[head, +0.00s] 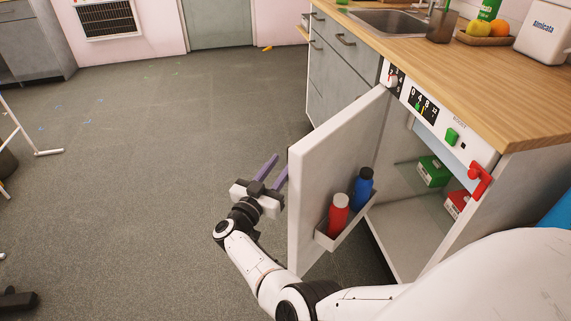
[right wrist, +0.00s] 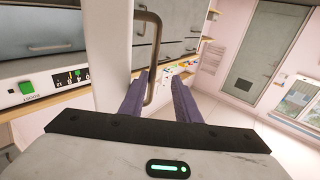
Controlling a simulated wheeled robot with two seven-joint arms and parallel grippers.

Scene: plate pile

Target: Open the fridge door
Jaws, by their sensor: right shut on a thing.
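The fridge door (head: 330,155) stands swung open from the counter unit, with a wide gap to the fridge inside (head: 405,215). My right gripper (head: 279,165) is at the outer face of the door, near its free edge. In the right wrist view the dark curved door handle (right wrist: 154,50) runs between the two purple fingers (right wrist: 160,76), and the gripper is shut on it. The handle is hidden behind the door in the head view. My left gripper is not in view.
A red bottle (head: 338,215) and a blue bottle (head: 362,190) stand in the door shelf. A green box (head: 433,171) and a red box (head: 457,204) are inside the fridge. A red lever (head: 480,180) sticks out from the control panel. The floor (head: 150,190) left of the door is clear.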

